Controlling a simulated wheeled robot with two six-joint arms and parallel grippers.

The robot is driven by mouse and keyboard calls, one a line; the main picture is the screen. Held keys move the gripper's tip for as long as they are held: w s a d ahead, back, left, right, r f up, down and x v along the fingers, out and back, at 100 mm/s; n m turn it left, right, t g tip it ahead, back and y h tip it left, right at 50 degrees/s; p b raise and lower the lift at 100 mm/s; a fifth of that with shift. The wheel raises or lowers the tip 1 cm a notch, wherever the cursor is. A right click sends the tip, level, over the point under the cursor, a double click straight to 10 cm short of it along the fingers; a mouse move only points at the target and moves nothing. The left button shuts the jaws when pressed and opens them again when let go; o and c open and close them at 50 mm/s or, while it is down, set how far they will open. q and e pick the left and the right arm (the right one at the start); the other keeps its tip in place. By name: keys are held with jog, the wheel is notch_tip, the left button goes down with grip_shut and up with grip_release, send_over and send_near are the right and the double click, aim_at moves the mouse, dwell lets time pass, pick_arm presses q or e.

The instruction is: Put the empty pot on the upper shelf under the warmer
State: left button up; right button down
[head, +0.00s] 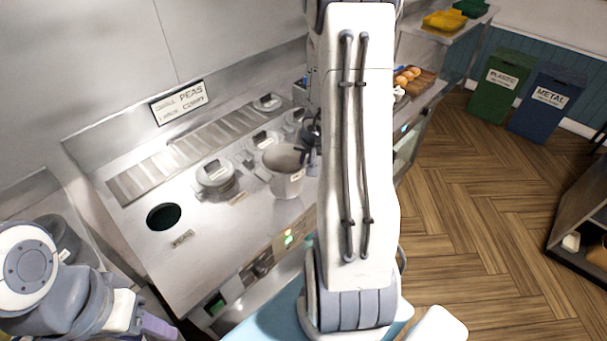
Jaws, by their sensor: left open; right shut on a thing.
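A silver pot (286,182) with a small label on its side is at the bain-marie counter (185,258). It looks open and empty inside; I cannot tell whether it touches the counter. My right gripper (306,156) is shut on the pot at its right side, partly hidden behind my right arm. My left gripper (155,327) is at the bottom left edge, low and apart from the pot, with its fingers only partly shown. No upper shelf under a warmer can be made out.
A round dark opening (164,216) is free at the counter's left. A lidded pot (215,176) sits near the held pot. A wall sign (178,103) mentions peas and curry. Bread (408,77), green bin (498,88) and blue bin (545,103) stand right; the wooden floor is clear.

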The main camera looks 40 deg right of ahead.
aim_at(304, 170)
jog(key=shift+w+a+f, duration=0.15)
jog(key=shift+w+f, duration=0.05)
jog(key=shift+w, duration=0.1)
jog(key=shift+f+b, duration=0.35)
jog(key=shift+b, duration=0.05)
jog(key=shift+f+b, duration=1.1)
jog(key=shift+f, duration=0.5)
jog(key=shift+f, duration=0.15)
jog(key=c, duration=1)
grip_release()
jog(key=shift+o, duration=0.2)
